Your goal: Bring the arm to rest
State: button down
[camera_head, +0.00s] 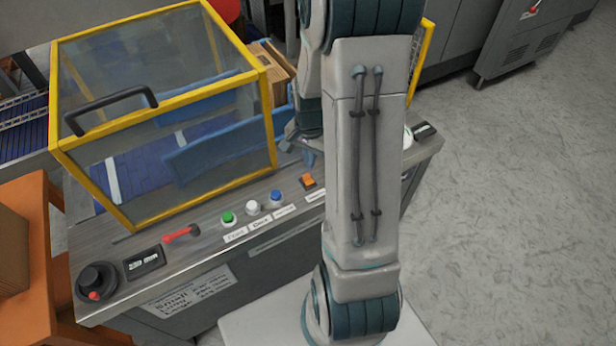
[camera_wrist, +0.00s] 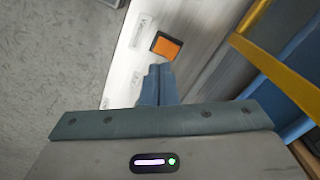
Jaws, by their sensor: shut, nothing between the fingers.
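My gripper (camera_wrist: 157,84) is shut and empty in the wrist view. Its fingers point at the control panel, close to an orange square button (camera_wrist: 166,46). I cannot tell whether the fingertips touch the panel. In the head view my arm stands upright in front of the panel's right part and hides some of it. The gripper (camera_head: 309,157) shows only partly there, left of my arm, beyond the orange button (camera_head: 308,181).
A yellow-framed clear guard (camera_head: 97,105) with a black handle covers the blue conveyor. The panel has green (camera_head: 228,218), white (camera_head: 253,207) and blue (camera_head: 277,196) buttons, a red lever (camera_head: 181,233) and a black knob (camera_head: 97,279). Clear floor (camera_head: 520,200) lies at right.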

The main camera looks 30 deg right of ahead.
dwell(0.4)
jog(key=s+a+r+n+t, duration=0.1)
jog(key=s+a+r+n, duration=0.4)
jog(key=r, duration=0.4)
jog(key=s+a+r+n+t, duration=0.2)
jog(key=s+a+r+n, duration=0.4)
jog(key=s+a+r, duration=0.1)
jog(key=shift+s+r+n, duration=0.2)
jog(key=shift+r+n, duration=0.1)
jog(key=shift+r, duration=0.6)
jog(key=shift+d, duration=0.2)
